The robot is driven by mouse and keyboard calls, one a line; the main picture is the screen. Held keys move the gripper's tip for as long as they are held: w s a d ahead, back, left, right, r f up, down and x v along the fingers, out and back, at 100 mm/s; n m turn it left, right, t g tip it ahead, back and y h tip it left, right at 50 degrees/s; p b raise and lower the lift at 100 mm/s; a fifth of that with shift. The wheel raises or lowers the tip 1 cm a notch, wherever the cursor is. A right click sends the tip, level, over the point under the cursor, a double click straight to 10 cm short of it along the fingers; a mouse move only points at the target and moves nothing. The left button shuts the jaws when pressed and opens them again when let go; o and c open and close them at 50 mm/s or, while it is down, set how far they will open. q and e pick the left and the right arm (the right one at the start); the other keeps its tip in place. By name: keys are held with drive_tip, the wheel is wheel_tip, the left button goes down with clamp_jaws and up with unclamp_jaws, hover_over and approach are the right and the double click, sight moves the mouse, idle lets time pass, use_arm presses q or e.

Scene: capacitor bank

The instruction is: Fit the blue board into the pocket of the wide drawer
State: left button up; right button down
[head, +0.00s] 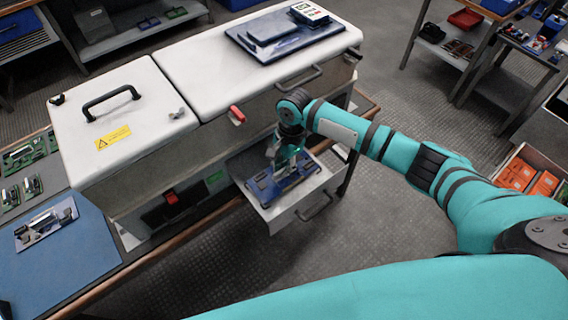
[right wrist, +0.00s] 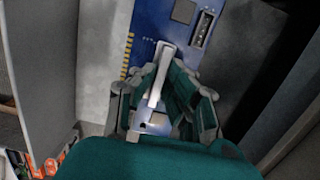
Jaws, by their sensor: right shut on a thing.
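The blue board (head: 306,170) is at the open wide drawer (head: 297,212), which sticks out below the white cabinet. In the right wrist view the board (right wrist: 190,30) has gold contacts along one edge, and a pale upright grip piece (right wrist: 159,75) stands on it. My right gripper (head: 287,157) points down over the board, its fingers (right wrist: 160,88) shut on that pale piece. The board lies roughly level over the drawer; I cannot tell whether it rests in the pocket. The pocket is hidden beneath the board and gripper. My left gripper is not in view.
The white cabinet (head: 180,120) stands directly behind the drawer, with a red latch (head: 236,115). A dark blue tray (head: 238,38) with parts lies on its top. Floor in front is clear.

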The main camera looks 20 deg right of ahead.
drive_tip(key=shift+f, duration=0.7)
idle(0.8)
drive_tip(key=c, duration=1.3)
unclamp_jaws()
drive_tip(key=r, duration=0.4)
drive_tip(key=d+r, duration=0.1)
drive_tip(key=r, duration=0.7)
drive_tip(key=shift+w+d, duration=0.3)
drive_tip(key=shift+d, duration=0.05)
drive_tip(key=shift+f, duration=0.1)
